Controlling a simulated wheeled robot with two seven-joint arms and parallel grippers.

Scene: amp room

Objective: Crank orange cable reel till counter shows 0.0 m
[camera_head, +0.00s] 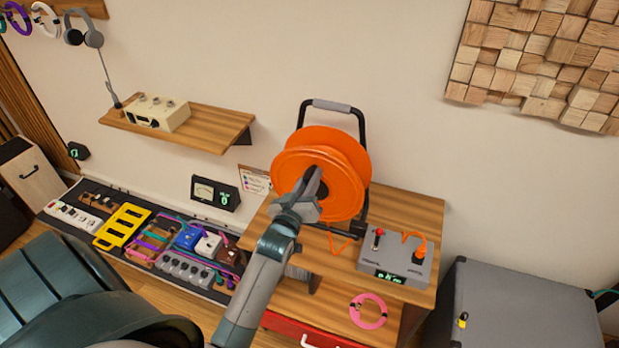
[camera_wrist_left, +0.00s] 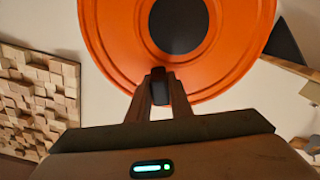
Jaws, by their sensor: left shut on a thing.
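The orange cable reel (camera_head: 345,165) stands upright in a black frame with a grey top handle, on a wooden table. My left gripper (camera_head: 315,182) is at the front face of the reel, left of its middle. In the left wrist view the gripper (camera_wrist_left: 160,85) is shut on a dark crank handle (camera_wrist_left: 160,92) in front of the orange disc (camera_wrist_left: 115,35) and its dark hub. A grey counter box (camera_head: 398,258) with a small green display sits right of the reel; its digits are too small to read. My right gripper is not in view.
An orange cable (camera_head: 340,243) runs from the reel toward the box. A grey case (camera_head: 515,310) stands at right.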

